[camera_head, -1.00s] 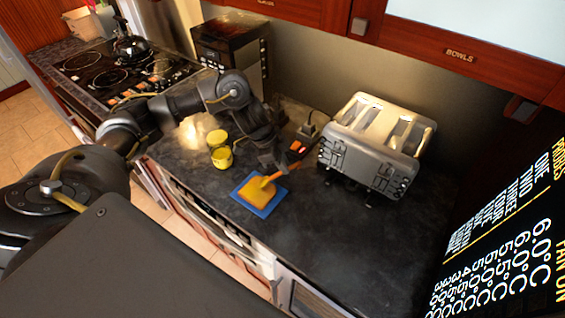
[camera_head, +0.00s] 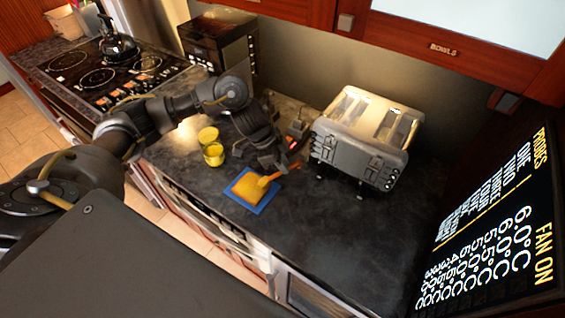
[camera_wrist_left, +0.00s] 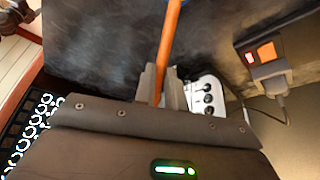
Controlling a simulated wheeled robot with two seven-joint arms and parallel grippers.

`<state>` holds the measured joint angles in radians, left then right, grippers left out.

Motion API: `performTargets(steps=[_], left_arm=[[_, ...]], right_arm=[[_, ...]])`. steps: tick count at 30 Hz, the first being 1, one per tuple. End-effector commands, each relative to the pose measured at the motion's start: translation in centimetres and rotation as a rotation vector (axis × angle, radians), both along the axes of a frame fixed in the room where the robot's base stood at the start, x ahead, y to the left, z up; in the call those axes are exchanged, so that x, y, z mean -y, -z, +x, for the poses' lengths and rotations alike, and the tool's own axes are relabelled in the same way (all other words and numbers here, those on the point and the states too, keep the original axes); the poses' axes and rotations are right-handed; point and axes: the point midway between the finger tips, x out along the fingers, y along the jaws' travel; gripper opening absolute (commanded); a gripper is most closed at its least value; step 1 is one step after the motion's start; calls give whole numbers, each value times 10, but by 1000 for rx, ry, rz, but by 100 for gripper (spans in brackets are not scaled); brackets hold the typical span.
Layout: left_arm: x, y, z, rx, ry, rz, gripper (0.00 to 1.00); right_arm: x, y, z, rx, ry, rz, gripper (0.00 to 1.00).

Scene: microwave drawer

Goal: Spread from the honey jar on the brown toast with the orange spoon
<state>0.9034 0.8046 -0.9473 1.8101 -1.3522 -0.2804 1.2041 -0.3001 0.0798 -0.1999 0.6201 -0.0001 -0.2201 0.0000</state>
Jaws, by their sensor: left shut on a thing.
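My left gripper (camera_head: 280,165) is shut on the orange spoon (camera_head: 273,177), to the right of the toast. In the left wrist view the spoon's handle (camera_wrist_left: 171,45) runs between the fingers (camera_wrist_left: 160,88) and out past the top edge. The spoon's head is at the toast (camera_head: 246,186), which looks yellow-brown and lies on a blue square (camera_head: 261,207). I cannot tell whether the spoon touches the toast. The honey jar (camera_head: 213,156) is a small yellow container behind and left of the toast, with a round yellow top or lid (camera_head: 207,135) just behind it. My right gripper is not in view.
A silver toaster (camera_head: 365,140) stands to the right of my gripper. A socket with a red switch (camera_wrist_left: 267,52) and plug is near the wall. A black appliance (camera_head: 222,40) and a stove (camera_head: 105,75) are at the back left. The dark counter (camera_head: 300,235) is clear in front.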

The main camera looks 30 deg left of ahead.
Motion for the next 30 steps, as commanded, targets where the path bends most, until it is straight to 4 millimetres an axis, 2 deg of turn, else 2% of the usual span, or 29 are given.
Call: performTargets(steps=[18, 30], left_arm=[[-27, 2, 3, 0, -1, 0, 0], [-29, 2, 3, -1, -1, 1, 0]], right_arm=[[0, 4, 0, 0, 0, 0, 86], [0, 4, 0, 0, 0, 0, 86]])
